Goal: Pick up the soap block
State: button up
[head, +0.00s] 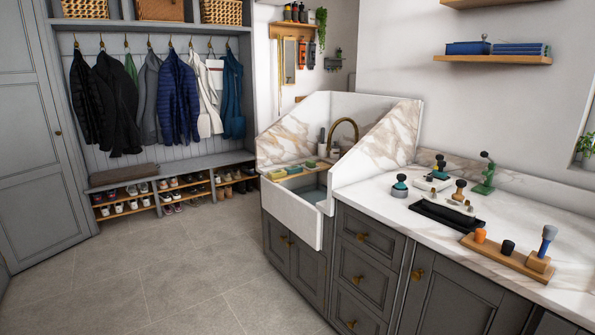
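Small block-shaped pieces lie on a ledge along the back of the white sink (293,212), left of the faucet. One is a yellow block (277,174), one is a green block (294,170), and a smaller yellowish one (311,164) lies to their right. They look like soap or sponges; at this size I cannot tell which is the soap block. My gripper is not in view, and nothing is seen touching these blocks.
A brass faucet (346,130) and marble splash walls rise around the sink. Right of it, the marble counter (380,207) holds a black tray (447,216), a wooden board (505,259) and several brushes. Grey cabinets (370,265) stand below. The tiled floor (170,270) at left is clear.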

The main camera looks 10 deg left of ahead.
aim_at(311, 164)
jog(key=i+j+u, duration=0.25)
jog(key=i+j, duration=0.15)
jog(key=i, duration=0.15)
jog(key=i+j+u, duration=0.25)
jog(key=i, duration=0.3)
jog(key=i+j+u, duration=0.25)
jog(key=i, duration=0.35)
jog(key=i+u, duration=0.25)
jog(key=i, duration=0.35)
jog(key=i+z, duration=0.15)
jog(key=i, duration=0.75)
jog(key=i+j+z, duration=0.15)
jog(key=i, duration=0.75)
jog(key=i+z, duration=0.35)
jog(key=i, duration=0.15)
jog(key=i+z, duration=0.35)
jog(key=i, duration=0.55)
